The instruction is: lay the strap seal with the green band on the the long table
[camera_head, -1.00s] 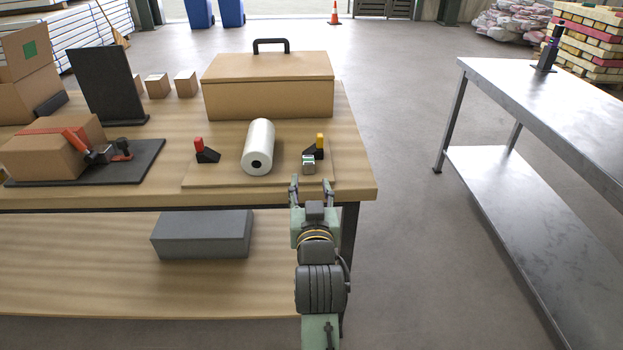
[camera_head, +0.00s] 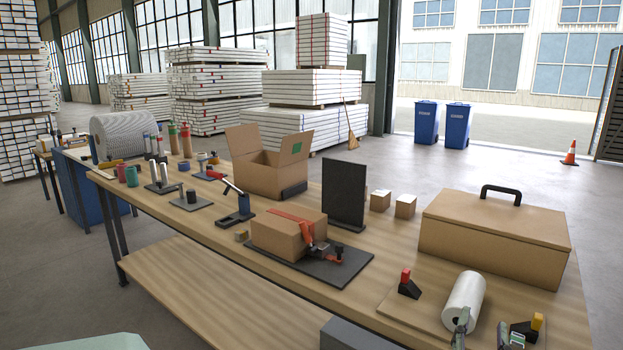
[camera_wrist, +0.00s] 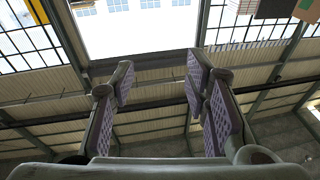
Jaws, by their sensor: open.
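A small pale metal piece with green on it (camera_head: 517,339), apparently the strap seal, shows at the bottom edge of the head view, beside a black holder with a yellow top (camera_head: 531,326). It is partly cut off. My gripper (camera_head: 482,336) is at that same edge, just left of the piece in the picture, with only its fingertips in view. In the wrist view my gripper (camera_wrist: 160,92) is open, with nothing between its fingers. The long wooden table (camera_head: 225,238) runs from the lower right to the far left.
A white roll (camera_head: 463,301) and a red-topped holder (camera_head: 409,285) stand near my gripper. A lidded brown box (camera_head: 495,238) stands behind them. A strapped carton (camera_head: 287,232), black upright panel (camera_head: 344,193) and open carton (camera_head: 270,165) take up the middle of the table.

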